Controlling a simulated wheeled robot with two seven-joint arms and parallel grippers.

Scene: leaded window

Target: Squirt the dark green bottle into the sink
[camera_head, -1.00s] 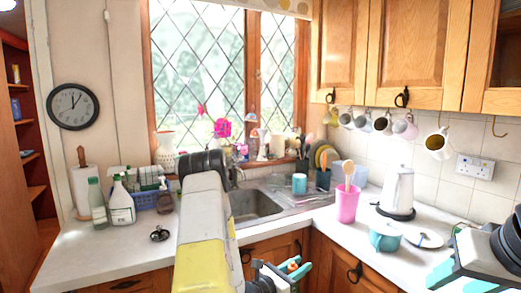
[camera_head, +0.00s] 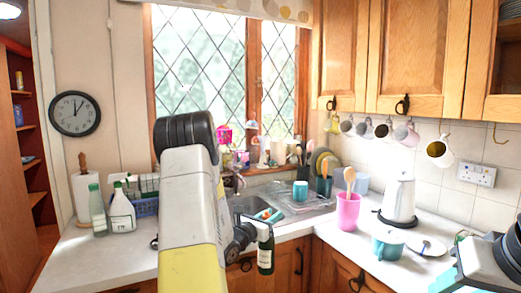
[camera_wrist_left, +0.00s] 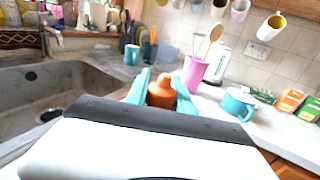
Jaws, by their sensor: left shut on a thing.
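The dark green bottle (camera_head: 265,256), with a pale label and an orange top, hangs roughly upright from my left gripper (camera_head: 268,216). In the head view it shows in front of the lower cabinets, just below the sink. In the left wrist view the teal fingers close around its orange top (camera_wrist_left: 161,93); its body is hidden there. The grey sink (camera_head: 246,203) is partly hidden by my left arm. Its basin (camera_wrist_left: 70,85) lies left of the gripper in the left wrist view. My right gripper (camera_head: 447,282) is partly cut off at the lower right; its jaws are unclear.
A pink utensil cup (camera_head: 347,212), teal pot (camera_head: 387,244) and white kettle (camera_head: 399,200) stand on the right counter. A teal mug (camera_head: 300,190) stands behind the sink. A white spray bottle (camera_head: 122,213) and green-capped bottle (camera_head: 97,212) stand at left.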

